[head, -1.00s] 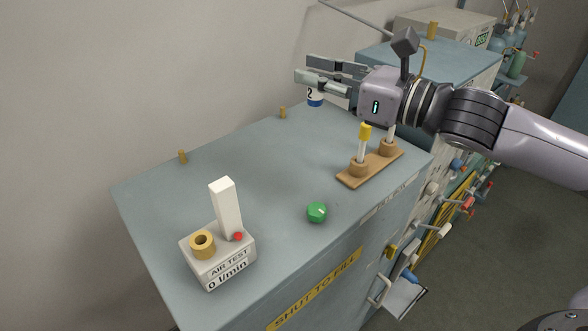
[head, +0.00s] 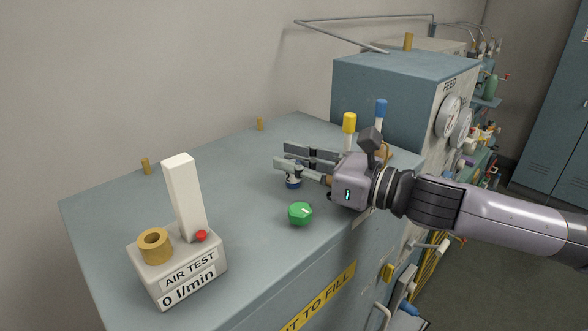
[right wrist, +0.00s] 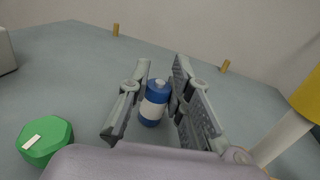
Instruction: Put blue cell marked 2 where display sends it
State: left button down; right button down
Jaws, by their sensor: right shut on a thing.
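My right gripper (head: 285,158) is shut on the blue cell (head: 293,183), low over the grey-blue cabinet top (head: 235,165). I cannot tell whether the cell touches the top. In the right wrist view the cell (right wrist: 154,103) is upright between the fingers, blue with a white band; its number is not readable now. The air test box (head: 178,267) at the left has a display (head: 188,287) reading "0 l/min", a brass ring socket (head: 154,246), a white column (head: 184,195) and a red button (head: 201,236). My left gripper is not in view.
A green knob (head: 300,213) sits in front of the gripper. Yellow-topped (head: 349,124) and blue-topped (head: 381,109) tubes stand behind my wrist, their base mostly hidden. Brass pegs (head: 145,166) (head: 260,124) line the back edge. A taller cabinet (head: 385,85) stands behind. The top's middle is clear.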

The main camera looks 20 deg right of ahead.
jog(key=shift+s, duration=0.1)
jog(key=shift+f, duration=0.1)
jog(key=c, duration=1.5)
grip_release()
jog(key=shift+o, duration=0.2)
